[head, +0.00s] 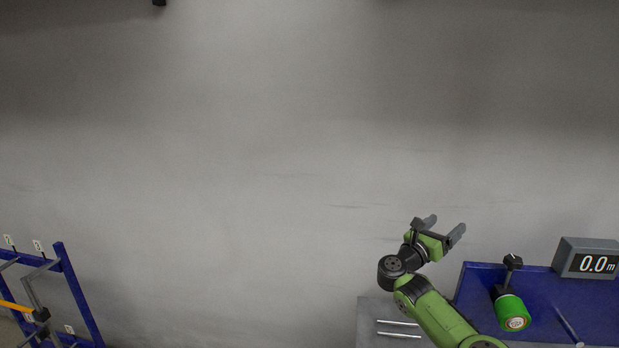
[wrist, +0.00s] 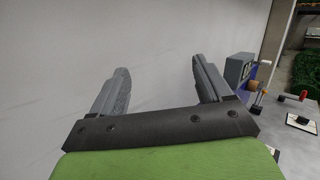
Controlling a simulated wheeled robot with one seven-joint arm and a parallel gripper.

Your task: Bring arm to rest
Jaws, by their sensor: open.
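My gripper (head: 444,229) is at the end of my green arm, raised in front of the grey wall at the lower right of the head view. Its two grey fingers are apart with nothing between them. In the wrist view my gripper (wrist: 155,85) also shows spread fingers, with only bare wall between and beyond them. My arm reaches up from the bottom edge of the head view, with its wrist bent.
A blue panel (head: 545,300) at right carries a green spool (head: 512,311) and a grey display (head: 588,261) reading 0.0 m. A grey surface (head: 372,318) with metal rods lies left of it. A blue rack (head: 78,290) stands far left. The wall area between is clear.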

